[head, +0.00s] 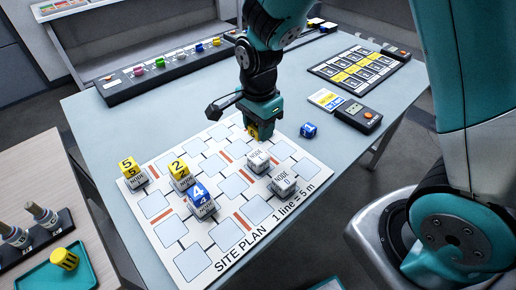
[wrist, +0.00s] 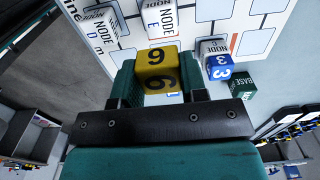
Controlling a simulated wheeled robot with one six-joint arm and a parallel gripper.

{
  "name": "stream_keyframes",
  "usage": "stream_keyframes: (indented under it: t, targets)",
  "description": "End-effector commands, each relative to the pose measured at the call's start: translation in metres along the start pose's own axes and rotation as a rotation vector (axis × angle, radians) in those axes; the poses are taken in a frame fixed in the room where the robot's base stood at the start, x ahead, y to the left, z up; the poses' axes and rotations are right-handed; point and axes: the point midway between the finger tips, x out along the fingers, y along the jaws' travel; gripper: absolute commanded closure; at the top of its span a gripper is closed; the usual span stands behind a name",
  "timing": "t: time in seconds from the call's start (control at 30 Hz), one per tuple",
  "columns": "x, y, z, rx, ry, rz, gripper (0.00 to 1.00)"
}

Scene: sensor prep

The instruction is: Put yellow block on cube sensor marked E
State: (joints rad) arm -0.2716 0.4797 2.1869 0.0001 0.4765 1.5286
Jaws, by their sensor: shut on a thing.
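My gripper (head: 260,128) hangs over the far side of the site plan, shut on a yellow block. In the wrist view the block (wrist: 157,70) is marked 6 or 9 and sits between my two teal fingers. A white cube marked NODE (head: 257,160) stands just nearer the front than my gripper.
Other sensor cubes carry a yellow 5 block (head: 127,165), a yellow 2 block (head: 179,168) and a blue 4 block (head: 199,191). The wrist view shows a blue 3 block (wrist: 220,67) by NODE C and a green BASE block (wrist: 242,85). A blue block (head: 309,130) lies right of my gripper.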

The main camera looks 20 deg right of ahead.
Motion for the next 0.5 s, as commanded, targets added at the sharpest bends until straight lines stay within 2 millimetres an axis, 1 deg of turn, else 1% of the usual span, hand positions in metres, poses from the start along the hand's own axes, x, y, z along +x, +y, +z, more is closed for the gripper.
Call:
stream_keyframes:
  t: [0.03,0.1,0.27,0.5]
  targets:
    - [0.013,0.001,0.000,0.000,0.000,0.006,0.83]
    - [0.025,0.001,0.000,0.000,0.000,0.004,0.83]
    - [0.039,0.000,0.000,-0.001,0.000,-0.001,0.83]
    - [0.071,0.000,0.000,-0.001,0.000,0.002,0.83]
